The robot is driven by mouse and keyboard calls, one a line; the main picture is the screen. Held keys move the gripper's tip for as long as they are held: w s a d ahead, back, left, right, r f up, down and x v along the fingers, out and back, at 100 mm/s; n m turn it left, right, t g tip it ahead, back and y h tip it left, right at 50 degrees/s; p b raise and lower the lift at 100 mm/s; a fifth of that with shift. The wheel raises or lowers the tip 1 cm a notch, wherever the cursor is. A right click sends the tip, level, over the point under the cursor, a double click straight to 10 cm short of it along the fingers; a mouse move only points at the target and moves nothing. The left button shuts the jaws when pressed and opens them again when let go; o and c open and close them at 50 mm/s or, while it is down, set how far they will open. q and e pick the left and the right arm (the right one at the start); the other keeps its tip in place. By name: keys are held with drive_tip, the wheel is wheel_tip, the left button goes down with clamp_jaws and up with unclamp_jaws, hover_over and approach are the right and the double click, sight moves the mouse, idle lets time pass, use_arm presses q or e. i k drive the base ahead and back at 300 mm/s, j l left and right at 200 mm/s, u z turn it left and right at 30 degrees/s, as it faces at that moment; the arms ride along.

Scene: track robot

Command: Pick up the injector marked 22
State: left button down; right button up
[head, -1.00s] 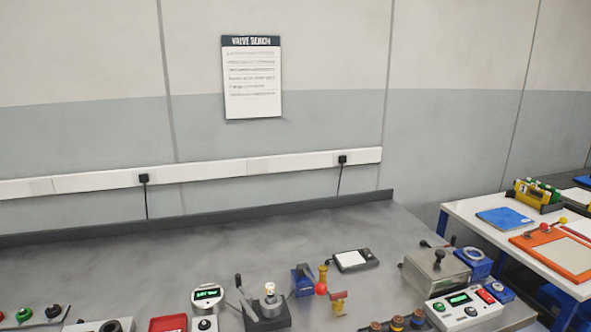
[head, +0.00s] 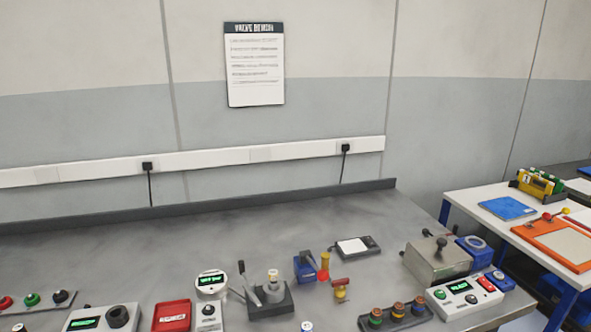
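No marking 22 can be read on anything in the head view, so I cannot tell which item is the injector. A small part with a light top (head: 307,326) is cut off by the bottom edge. Neither of my grippers is in view.
The grey bench (head: 190,245) is clear at the back. A lever fixture (head: 270,298), red tray (head: 172,315), white-topped scale (head: 352,246), metal box (head: 437,260) and control box (head: 465,296) stand on it. A white table (head: 480,213) is at the right.

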sight(273, 283)
drive_tip(key=k+l+z, duration=0.2)
drive_tip(key=l, duration=0.2)
drive_tip(key=l+z, duration=0.15)
drive_tip(key=l, duration=0.2)
drive_tip(key=k+l+z, duration=0.2)
drive_tip(key=l, duration=0.2)
drive_tip(key=i, duration=0.1)
